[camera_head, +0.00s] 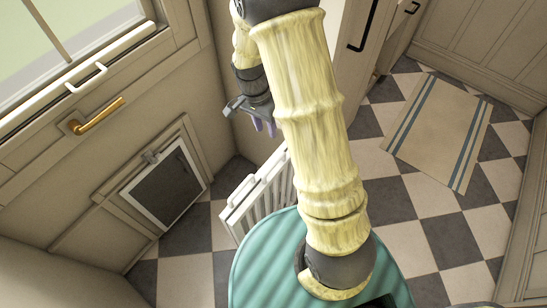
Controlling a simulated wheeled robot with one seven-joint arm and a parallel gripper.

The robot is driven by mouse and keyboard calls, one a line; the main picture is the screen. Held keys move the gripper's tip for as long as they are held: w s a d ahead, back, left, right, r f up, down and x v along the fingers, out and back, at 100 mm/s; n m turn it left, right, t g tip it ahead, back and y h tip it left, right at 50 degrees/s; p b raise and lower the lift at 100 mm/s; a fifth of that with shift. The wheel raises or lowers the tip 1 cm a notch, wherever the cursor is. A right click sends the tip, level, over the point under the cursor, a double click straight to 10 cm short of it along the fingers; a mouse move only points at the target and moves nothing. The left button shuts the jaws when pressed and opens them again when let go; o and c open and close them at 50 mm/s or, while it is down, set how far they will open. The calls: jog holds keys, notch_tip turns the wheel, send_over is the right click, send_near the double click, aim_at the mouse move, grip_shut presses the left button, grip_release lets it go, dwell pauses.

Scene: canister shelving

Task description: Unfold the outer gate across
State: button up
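A white slatted gate (258,193) stands on the checkered floor near the middle of the view. It looks folded into a narrow stack of panels, and its right part is hidden behind my arm. My gripper (265,127), dark with purple fingertips, hangs above and behind the gate, left of my arm. It looks apart from the gate. The fingertips are small and partly covered by my arm, so I cannot tell how wide they stand. I see nothing held in them.
At left is a door with a brass handle (98,115), a white pull (87,79) and a low framed dark flap (165,187). A striped rug (437,128) lies at right. Cabinets with dark handles stand at the top. Open floor lies around the rug.

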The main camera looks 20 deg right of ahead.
aim_at(274, 162)
jog(key=f, duration=0.5)
jog(key=s+d+f, duration=0.1)
jog(key=f, duration=0.3)
jog(key=s+f, duration=0.1)
jog(key=f, duration=0.4)
jog(key=shift+s+d+f, duration=0.2)
jog(key=shift+d+f, duration=0.15)
jog(key=shift+c, duration=0.5)
grip_shut()
